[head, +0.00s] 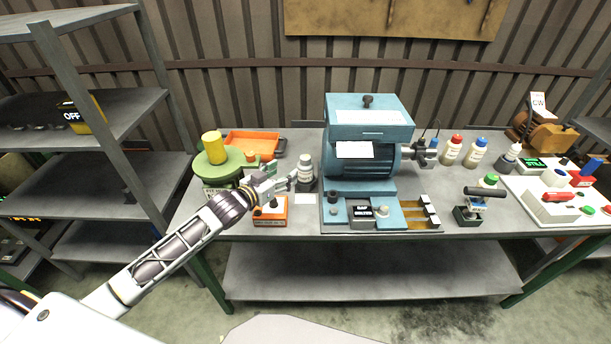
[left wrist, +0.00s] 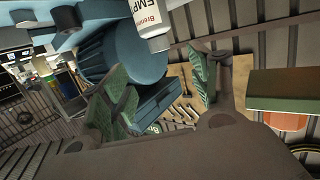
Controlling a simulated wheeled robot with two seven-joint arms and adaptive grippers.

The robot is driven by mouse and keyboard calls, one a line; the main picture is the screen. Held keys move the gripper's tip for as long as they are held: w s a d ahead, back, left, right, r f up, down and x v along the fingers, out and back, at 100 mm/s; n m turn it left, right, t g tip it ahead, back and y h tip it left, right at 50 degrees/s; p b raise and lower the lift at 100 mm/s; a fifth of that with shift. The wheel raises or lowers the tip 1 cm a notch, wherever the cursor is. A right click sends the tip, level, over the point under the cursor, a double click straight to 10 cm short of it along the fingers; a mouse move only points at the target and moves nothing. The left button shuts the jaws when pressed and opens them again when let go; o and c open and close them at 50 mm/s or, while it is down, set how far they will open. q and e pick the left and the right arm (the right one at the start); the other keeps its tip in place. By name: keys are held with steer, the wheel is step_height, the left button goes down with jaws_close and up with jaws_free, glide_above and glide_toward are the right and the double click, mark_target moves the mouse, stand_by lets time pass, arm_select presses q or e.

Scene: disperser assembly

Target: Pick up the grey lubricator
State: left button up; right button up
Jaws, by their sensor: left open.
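A small bottle-shaped unit with a pale grey top and dark lower part, which looks like the grey lubricator (head: 305,169), stands upright on the bench left of the blue machine. In the left wrist view, a white and grey cylinder (left wrist: 155,32) with partly cut-off lettering shows at the top, likely the same unit. My left gripper (head: 284,179) is open and empty just left of the lubricator. Its green-padded fingers (left wrist: 160,88) spread apart in the wrist view, with the cylinder beyond them. Whether a finger touches it I cannot tell. My right gripper is out of view.
The blue machine (head: 367,140) stands close to the right. An orange box (head: 270,212) sits below the gripper, and a green round stand with a yellow cylinder (head: 212,146) is to the left. An orange tray (head: 255,142) lies behind. Bottles (head: 453,150) stand farther right.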

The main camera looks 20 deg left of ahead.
mark_target(302, 160)
arm_select(q)
steer(key=shift+x, duration=3.85)
steer(key=shift+w, duration=0.2)
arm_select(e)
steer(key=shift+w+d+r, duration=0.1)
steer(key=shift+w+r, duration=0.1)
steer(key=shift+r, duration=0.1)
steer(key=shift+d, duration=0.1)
arm_select(q)
steer(key=shift+p+x, duration=0.4)
steer(key=shift+x, duration=2.35)
steer(key=shift+d, duration=0.1)
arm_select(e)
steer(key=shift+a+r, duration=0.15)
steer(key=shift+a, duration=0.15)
